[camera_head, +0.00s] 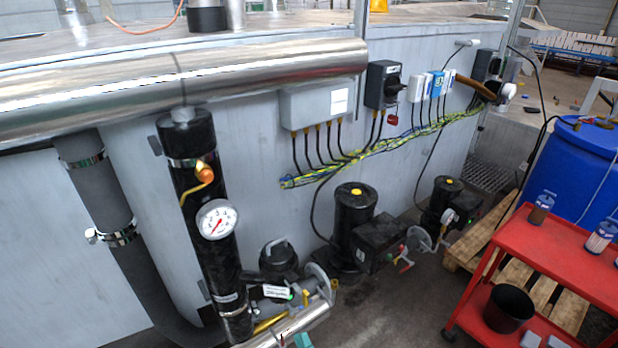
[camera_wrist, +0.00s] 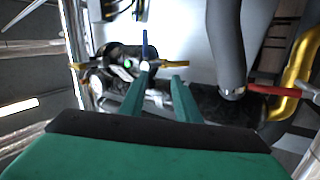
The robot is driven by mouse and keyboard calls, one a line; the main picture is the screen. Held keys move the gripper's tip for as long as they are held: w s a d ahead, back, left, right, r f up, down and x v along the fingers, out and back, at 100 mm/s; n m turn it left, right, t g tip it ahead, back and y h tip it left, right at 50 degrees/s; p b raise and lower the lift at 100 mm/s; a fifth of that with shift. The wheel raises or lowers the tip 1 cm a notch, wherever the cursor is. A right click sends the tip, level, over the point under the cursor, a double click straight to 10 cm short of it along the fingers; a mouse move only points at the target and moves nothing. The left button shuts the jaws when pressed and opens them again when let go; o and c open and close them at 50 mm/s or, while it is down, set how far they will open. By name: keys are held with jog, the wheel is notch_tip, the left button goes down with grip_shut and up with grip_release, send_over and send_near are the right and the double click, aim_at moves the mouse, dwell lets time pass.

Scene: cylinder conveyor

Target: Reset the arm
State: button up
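My gripper (camera_wrist: 162,84) shows in the wrist view as two green fingers with a clear gap between their tips. It is open, and nothing shows between the fingers. Beyond the tips is machinery with a small green light, a blue part and yellow handles. In the head view only a small green piece (camera_head: 302,341) shows at the bottom edge, which looks like part of my gripper. It is close to the shiny pipe and valves at the bottom. The rest of my arm is out of view there.
A black pipe with a pressure gauge (camera_head: 217,219) stands at the left. Black pumps (camera_head: 355,220) stand on the floor along the grey wall. A red cart (camera_head: 550,250) with bottles and a black bucket (camera_head: 508,308) is at the right, near a blue barrel (camera_head: 585,170).

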jog(key=s+a+m+g+h, duration=0.1)
jog(key=s+a+m+h, duration=0.2)
jog(key=s+m+h, duration=1.4)
jog(key=s+d+r+m+g+y, duration=0.2)
jog(key=s+r, duration=0.7)
jog(key=s, duration=0.2)
jog(key=s+d+r+m+g+y, duration=0.1)
jog(key=s+d+r+g+y, duration=0.1)
jog(key=s+r, duration=0.8)
jog(key=shift+s+d+r+m+g+y, duration=0.3)
jog(key=shift+s+m+g+y, duration=0.15)
jog(key=shift+s+y, duration=0.35)
jog(key=o, duration=0.4)
jog(key=shift+r, duration=0.25)
jog(key=o, duration=0.5)
jog(key=shift+r, duration=0.1)
jog(key=c, duration=0.8)
jog(key=shift+d, duration=0.25)
jog(key=shift+c, duration=0.3)
